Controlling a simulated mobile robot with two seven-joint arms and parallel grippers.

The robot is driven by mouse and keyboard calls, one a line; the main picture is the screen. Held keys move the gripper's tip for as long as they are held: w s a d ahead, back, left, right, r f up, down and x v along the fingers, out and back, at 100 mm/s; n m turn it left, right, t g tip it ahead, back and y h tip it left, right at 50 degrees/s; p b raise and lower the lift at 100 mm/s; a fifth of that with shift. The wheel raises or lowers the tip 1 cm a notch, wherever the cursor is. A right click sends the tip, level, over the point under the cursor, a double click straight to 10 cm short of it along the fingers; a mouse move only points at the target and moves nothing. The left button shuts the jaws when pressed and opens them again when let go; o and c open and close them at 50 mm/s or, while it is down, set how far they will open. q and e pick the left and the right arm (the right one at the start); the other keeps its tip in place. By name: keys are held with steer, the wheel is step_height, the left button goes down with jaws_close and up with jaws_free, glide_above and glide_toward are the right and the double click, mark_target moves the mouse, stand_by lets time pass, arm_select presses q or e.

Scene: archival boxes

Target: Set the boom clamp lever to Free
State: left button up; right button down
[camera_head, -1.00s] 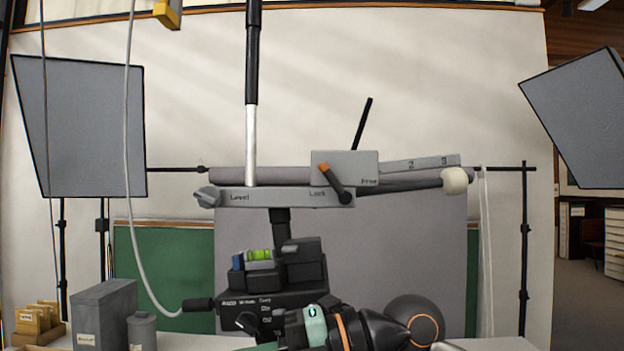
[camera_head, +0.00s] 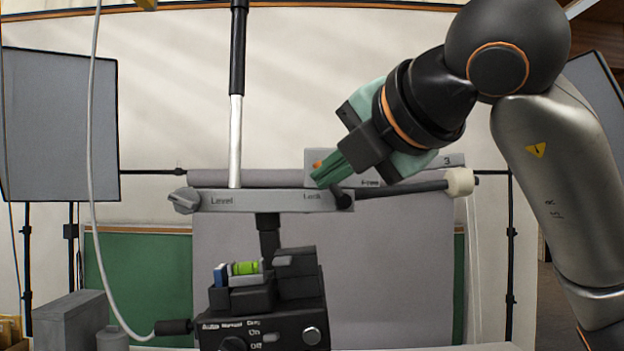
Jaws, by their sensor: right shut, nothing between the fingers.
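The boom clamp lever (camera_head: 343,200) is a short dark bar with an orange tip (camera_head: 317,164) on the grey clamp bar (camera_head: 265,200). It leans up and left, its tip above the "Lock" label. The "Free" label (camera_head: 370,183) is to the right, partly covered. My right gripper (camera_head: 322,178) comes in from the upper right, its green fingers shut and empty. The fingertips overlap the lever just below the orange tip in the picture; I cannot tell whether they touch. The fingers hide most of the lever's shaft. My left gripper is not in view.
A black and silver pole (camera_head: 236,130) rises from the clamp bar. A boom with a white end (camera_head: 460,182) extends right. Below stands a black camera (camera_head: 265,322) with a green bubble level (camera_head: 246,268). A grey box (camera_head: 70,320) is at lower left.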

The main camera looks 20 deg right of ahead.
mark_target(332, 185)
steer(key=shift+s+d+r, duration=0.1)
steer(key=shift+d+r, duration=0.1)
steer(key=p+x, duration=0.3)
steer(key=x, duration=0.7)
steer(key=d+r+p, duration=0.2)
steer(key=d, duration=0.1)
steer(key=shift+s+d+r, duration=0.1)
steer(key=shift+d, duration=0.1)
